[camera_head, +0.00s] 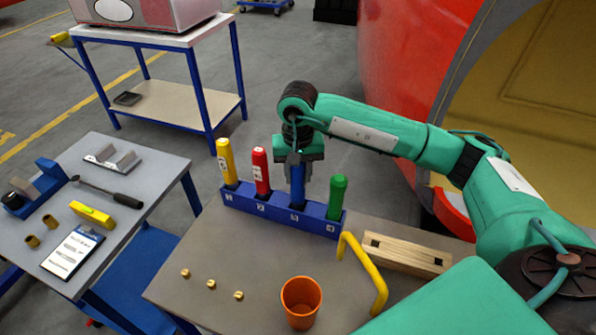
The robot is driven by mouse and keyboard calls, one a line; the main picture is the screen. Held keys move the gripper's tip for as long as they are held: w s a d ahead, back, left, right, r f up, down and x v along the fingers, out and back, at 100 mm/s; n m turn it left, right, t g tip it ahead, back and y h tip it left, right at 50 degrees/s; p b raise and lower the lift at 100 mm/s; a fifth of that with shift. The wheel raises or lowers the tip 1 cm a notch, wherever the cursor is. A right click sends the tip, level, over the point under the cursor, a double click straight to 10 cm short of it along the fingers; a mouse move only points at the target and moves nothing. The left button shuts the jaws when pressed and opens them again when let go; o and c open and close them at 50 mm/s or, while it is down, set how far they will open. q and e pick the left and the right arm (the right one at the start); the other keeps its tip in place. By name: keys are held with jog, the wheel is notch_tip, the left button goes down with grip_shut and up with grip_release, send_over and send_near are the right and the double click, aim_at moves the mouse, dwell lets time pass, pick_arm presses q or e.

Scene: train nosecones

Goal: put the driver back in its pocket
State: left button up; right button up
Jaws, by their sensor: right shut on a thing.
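My right gripper (298,163) points down over the blue rack (281,209) and is shut on the blue driver (297,187). The blue driver stands about upright at the pocket marked 3, its lower end meeting the rack's top. How deep it sits cannot be told. A yellow driver (227,162) stands in pocket 1, a red driver (261,172) in pocket 2 and a green driver (337,196) in pocket 4. My left gripper is not in view.
On the same table are an orange cup (301,300), a yellow handle (366,270), a wooden block (406,254) and several small brass pieces (211,284). A side table (140,165) at left holds a clipboard (73,252) and a dark-handled tool (127,200).

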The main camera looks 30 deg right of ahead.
jog(key=shift+f, duration=0.15)
jog(key=o, duration=1)
jog(key=shift+r, duration=0.4)
notch_tip(320, 180, up, 10)
jog(key=b, duration=0.3)
jog(key=shift+r, duration=0.8)
